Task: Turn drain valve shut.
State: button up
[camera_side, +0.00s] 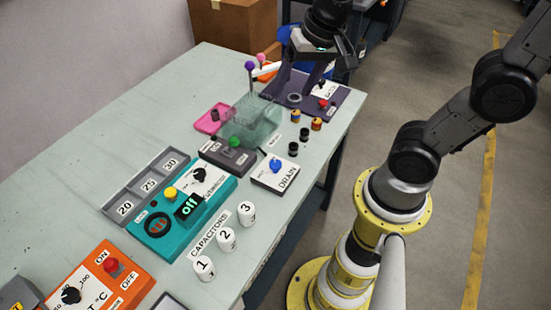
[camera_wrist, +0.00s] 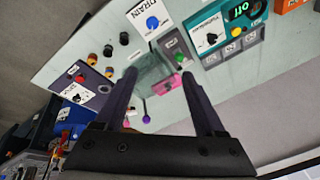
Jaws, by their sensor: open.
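The drain valve is a blue knob (camera_side: 275,165) on a small white box labelled DRAIN (camera_side: 287,181), near the table's right edge. The blue knob also shows at the top of the wrist view (camera_wrist: 152,23). My gripper (camera_side: 300,85) is open and empty above the far end of the table, well behind the drain box. In the wrist view my two dark fingers (camera_wrist: 159,74) are spread apart, and the drain knob lies beyond their tips, not between them. The knob's exact pointer angle is too small to read.
A clear greenish container (camera_side: 252,122) stands under and near my gripper. Pins with purple (camera_side: 250,65) and pink (camera_side: 261,57) heads rise beside it. A grey box with a green knob (camera_side: 234,142), a teal panel (camera_side: 205,216) and several small black and striped cylinders stand around the drain box.

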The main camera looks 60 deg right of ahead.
jog(key=w+f+m+g, duration=0.1)
jog(key=w+f+g, duration=0.15)
jog(key=f, duration=0.25)
jog(key=g, duration=0.1)
send_over(275, 163)
notch_tip(275, 163, down, 6)
notch_tip(275, 163, down, 13)
jog(key=shift+r, duration=0.1)
grip_shut()
dwell(0.3)
